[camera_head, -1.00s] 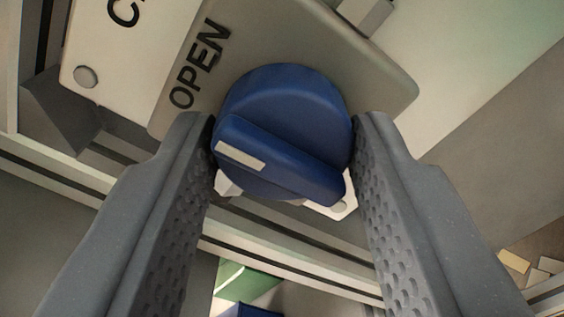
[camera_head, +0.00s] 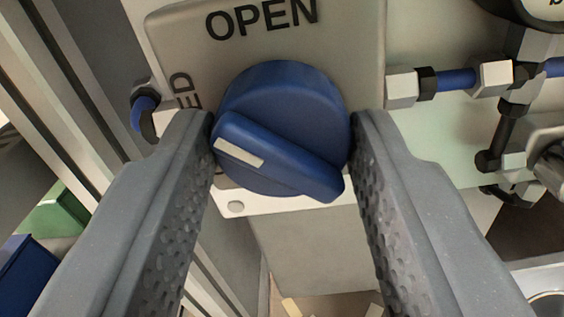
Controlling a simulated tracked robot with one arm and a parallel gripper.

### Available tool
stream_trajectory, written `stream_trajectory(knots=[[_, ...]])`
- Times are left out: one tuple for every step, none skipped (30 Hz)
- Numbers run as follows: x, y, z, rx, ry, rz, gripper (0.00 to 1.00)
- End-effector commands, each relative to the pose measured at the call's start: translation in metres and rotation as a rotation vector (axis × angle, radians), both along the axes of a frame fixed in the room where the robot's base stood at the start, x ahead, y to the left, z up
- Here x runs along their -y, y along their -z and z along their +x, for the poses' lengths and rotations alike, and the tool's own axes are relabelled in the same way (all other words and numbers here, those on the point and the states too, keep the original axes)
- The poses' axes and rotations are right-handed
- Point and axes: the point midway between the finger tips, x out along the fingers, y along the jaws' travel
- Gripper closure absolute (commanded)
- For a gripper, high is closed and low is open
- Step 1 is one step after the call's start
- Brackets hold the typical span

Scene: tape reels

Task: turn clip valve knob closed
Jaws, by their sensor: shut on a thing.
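The blue valve knob (camera_head: 282,120) is in the middle of the view, with a raised grip bar and a white mark (camera_head: 239,152) at the bar's left end. The mark points left and slightly up, toward just below the letters "ED" (camera_head: 184,90) on the plate's left side. The rest of that word is hidden. The grey plate (camera_head: 345,55) behind the knob reads "OPEN" along its top. My gripper (camera_head: 282,145) is shut on the knob, one finger on each side.
Pipe fittings with a blue tube (camera_head: 456,80) stand to the right, with part of a gauge (camera_head: 545,8) at the top right. A blue box (camera_head: 25,270) and a green thing (camera_head: 55,213) are at the lower left. Metal rails run down the left side.

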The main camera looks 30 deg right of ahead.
Motion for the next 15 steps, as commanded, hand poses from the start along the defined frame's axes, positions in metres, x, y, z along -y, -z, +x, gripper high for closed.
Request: stream_trajectory(knots=[[0.0009, -0.0022, -0.0013, -0.032, 0.002, -0.036, 0.85], [0.0011, -0.0018, -0.0015, -0.049, 0.002, -0.06, 0.85], [0.0012, -0.0012, -0.0017, -0.073, 0.001, -0.091, 0.85], [0.0013, -0.0008, -0.0018, -0.09, 0.001, -0.114, 0.85], [0.0013, -0.0004, -0.0018, -0.106, 0.001, -0.137, 0.85], [0.0012, -0.0005, -0.0017, -0.128, 0.001, -0.167, 0.85], [0.0011, -0.0006, -0.0016, -0.145, 0.001, -0.19, 0.85], [0.001, -0.0009, -0.0013, -0.16, 0.001, -0.213, 0.85], [0.0009, -0.0013, -0.0009, -0.182, 0.001, -0.242, 0.85], [0.0008, -0.0014, -0.0007, -0.197, 0.001, -0.265, 0.85], [0.0008, -0.0015, -0.0006, -0.213, 0.001, -0.287, 0.85], [0.0007, -0.0015, -0.0004, -0.233, 0.0, -0.316, 0.85], [0.0006, -0.0012, -0.0003, -0.249, 0.0, -0.338, 0.85], [0.0007, -0.001, -0.0002, -0.264, 0.0, -0.359, 0.85], [0.0006, -0.0006, -0.0003, -0.284, 0.0, -0.387, 0.85]])
